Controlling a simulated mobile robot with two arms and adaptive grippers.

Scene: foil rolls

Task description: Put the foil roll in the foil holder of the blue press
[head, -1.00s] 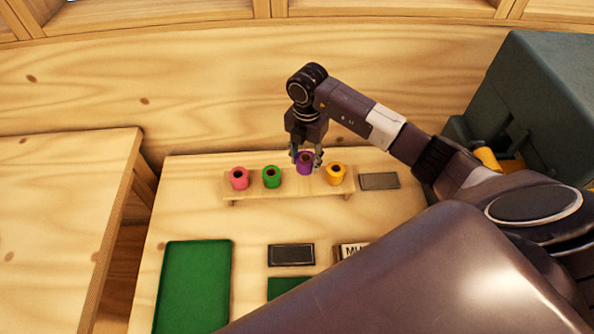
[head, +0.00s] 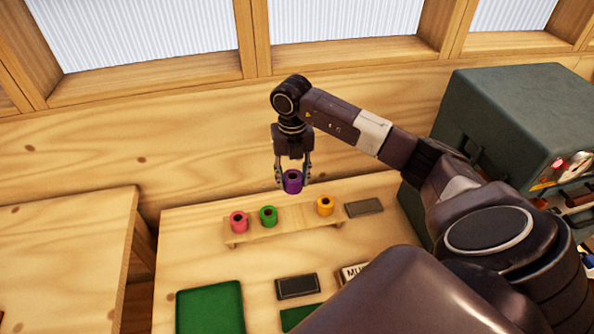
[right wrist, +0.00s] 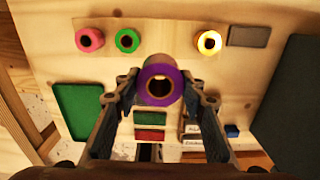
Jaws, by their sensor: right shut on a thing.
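A purple foil roll (head: 293,182) is held upright above the back of the table. My right gripper (head: 293,178) is shut on it, one finger at each side. In the right wrist view the purple roll (right wrist: 161,85) sits between the fingertips, its hollow core facing the camera. A pink roll (head: 238,222), a green roll (head: 268,216) and a yellow roll (head: 325,206) stand on a low wooden rack (head: 290,222) below. My left gripper is not in view.
A grey-green machine (head: 520,110) with a gauge stands at the right. A green mat (head: 210,308), a dark block (head: 297,287) and a grey slab (head: 364,208) lie on the table. Another wooden table (head: 65,250) stands at the left. The air around the held roll is clear.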

